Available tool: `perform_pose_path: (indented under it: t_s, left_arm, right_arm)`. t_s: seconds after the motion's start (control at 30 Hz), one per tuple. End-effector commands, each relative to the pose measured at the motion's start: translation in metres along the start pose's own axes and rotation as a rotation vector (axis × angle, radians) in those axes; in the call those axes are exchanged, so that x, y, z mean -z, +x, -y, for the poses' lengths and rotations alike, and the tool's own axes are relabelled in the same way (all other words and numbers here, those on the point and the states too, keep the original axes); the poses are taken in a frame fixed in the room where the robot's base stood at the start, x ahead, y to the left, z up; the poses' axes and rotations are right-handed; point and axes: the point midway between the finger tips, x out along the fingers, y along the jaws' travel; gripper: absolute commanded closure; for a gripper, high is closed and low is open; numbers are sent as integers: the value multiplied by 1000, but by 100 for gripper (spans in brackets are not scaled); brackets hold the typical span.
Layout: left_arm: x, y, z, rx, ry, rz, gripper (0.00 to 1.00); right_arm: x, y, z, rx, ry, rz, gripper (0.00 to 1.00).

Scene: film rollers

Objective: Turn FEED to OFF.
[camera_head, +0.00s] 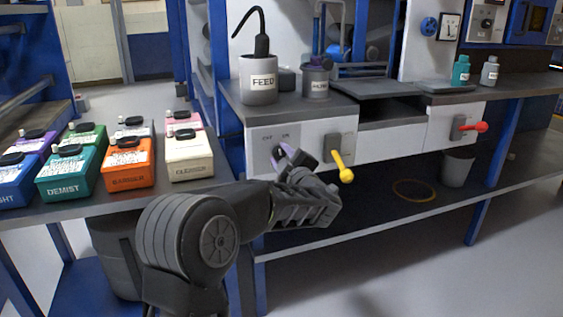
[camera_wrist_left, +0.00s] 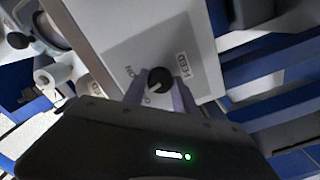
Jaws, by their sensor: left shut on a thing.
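A pale pointer mark shows on the knob's lower left. My left gripper (camera_wrist_left: 158,90) has its purple fingers on both sides of the knob, shut on it. In the head view the left gripper (camera_head: 284,157) reaches the front panel below the FEED container (camera_head: 258,82) and mostly hides the knob. My right gripper is out of view.
A yellow-tipped lever (camera_head: 342,167) sticks out just right of my left gripper. A red-tipped lever (camera_head: 475,127) is farther right. Coloured containers, such as the orange one (camera_head: 127,173), stand on the left table. The lower shelf holds a yellow ring (camera_head: 414,190).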

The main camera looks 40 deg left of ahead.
Motion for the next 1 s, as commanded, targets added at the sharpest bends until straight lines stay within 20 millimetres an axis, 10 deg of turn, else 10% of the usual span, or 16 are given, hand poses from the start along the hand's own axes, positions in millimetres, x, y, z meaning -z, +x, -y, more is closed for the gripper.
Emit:
perform_pose_path:
  t_s: [0.97, 1.0]
  left_arm:
    - [-1, 0, 1, 3, -292, 1, 100]
    - [-1, 0, 1, 2, -292, 1, 63]
  right_arm:
    - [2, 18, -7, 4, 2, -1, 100]
    - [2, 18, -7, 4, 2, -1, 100]
